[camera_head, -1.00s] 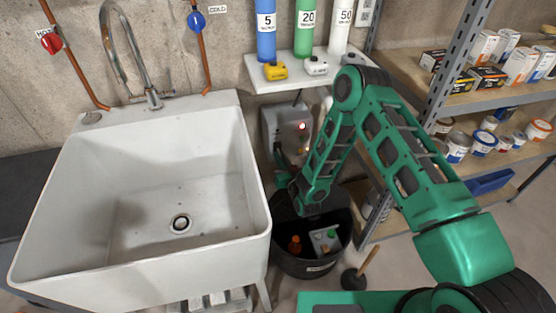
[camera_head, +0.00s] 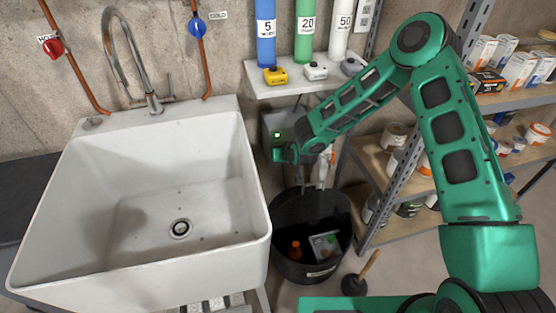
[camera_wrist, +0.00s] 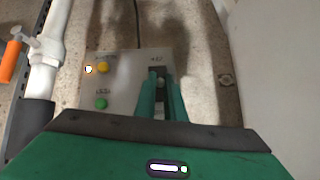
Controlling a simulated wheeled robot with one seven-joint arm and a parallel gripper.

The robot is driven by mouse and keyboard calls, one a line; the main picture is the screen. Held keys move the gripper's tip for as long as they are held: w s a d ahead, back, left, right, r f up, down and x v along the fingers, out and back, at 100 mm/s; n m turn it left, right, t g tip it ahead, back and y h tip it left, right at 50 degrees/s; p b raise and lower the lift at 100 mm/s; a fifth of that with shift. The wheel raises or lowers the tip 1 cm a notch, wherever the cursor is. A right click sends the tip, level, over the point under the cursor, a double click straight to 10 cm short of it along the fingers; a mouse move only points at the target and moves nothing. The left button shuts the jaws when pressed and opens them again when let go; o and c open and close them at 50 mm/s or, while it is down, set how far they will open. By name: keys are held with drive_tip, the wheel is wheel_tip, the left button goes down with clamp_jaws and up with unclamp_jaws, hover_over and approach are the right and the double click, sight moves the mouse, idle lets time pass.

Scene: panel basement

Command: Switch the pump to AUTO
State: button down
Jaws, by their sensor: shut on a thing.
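The pump's grey control box (camera_head: 272,122) is on the back wall beside the sink, under the small shelf. A small green light (camera_head: 277,135) shows on its left part. My forearm hides the box's right part. My gripper (camera_head: 284,153) is at the box's front. In the wrist view the box's panel (camera_wrist: 125,75) has a yellow button (camera_wrist: 103,67), a green button (camera_wrist: 101,104) and a bright orange-white lamp (camera_wrist: 88,69). My gripper's fingers (camera_wrist: 161,95) are shut on the selector switch (camera_wrist: 161,80). Its pointing direction and the small labels are unreadable.
A white sink (camera_head: 250,215) stands at left. A black bucket (camera_head: 290,262) with bottles inside is below the box. A shelving rack (camera_head: 400,180) is at right. White pipe (camera_wrist: 50,50) runs beside the panel.

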drive_tip(key=shift+a+r+g, duration=0.1)
drive_tip(key=shift+g, duration=0.4)
drive_tip(key=c, duration=1.8)
unclamp_jaws()
drive_tip(key=shift+c, duration=0.2)
drive_tip(key=shift+w, duration=0.1)
drive_tip(key=shift+r, duration=0.15)
drive_tip(key=v, duration=1)
drive_tip(key=shift+s+r, duration=0.2)
